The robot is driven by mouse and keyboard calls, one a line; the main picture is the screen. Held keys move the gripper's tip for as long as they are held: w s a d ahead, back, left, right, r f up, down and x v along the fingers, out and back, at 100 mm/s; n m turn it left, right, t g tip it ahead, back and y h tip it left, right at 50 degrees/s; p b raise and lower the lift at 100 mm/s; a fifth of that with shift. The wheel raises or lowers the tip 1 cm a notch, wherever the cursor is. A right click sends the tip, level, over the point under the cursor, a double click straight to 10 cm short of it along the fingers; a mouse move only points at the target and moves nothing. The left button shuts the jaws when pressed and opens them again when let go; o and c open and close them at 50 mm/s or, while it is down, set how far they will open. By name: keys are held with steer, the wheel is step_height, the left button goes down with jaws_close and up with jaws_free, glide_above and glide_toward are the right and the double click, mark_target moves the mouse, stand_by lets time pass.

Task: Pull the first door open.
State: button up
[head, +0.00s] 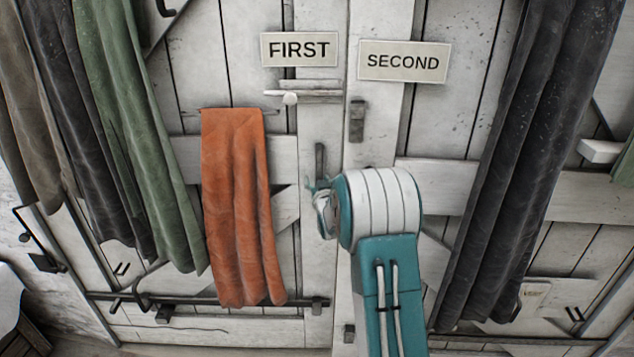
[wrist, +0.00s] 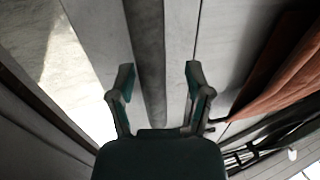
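The first door (head: 310,220) is a pale plank door under the "FIRST" sign (head: 299,49). It looks shut in the head view. A dark upright handle (head: 320,160) sits near its right edge. My gripper (head: 322,205) is at the lower part of this handle, partly hidden by my white and teal wrist. In the wrist view, my gripper (wrist: 159,68) has its two fingers apart. A dark bar (wrist: 148,40), seemingly the handle, runs between them with space on both sides. I cannot tell whether the bar touches the palm.
The second door (head: 385,150) with its "SECOND" sign (head: 403,62) and dark handle (head: 357,120) adjoins on the right. An orange cloth (head: 240,200) hangs left of my gripper. Green (head: 135,130) and dark cloths (head: 525,150) hang at the sides.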

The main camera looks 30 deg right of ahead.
steer(key=shift+d, duration=0.15)
steer(key=shift+s, duration=0.3)
steer(key=v, duration=1.1)
steer(key=shift+s+a, duration=0.15)
steer(key=shift+a, duration=0.1)
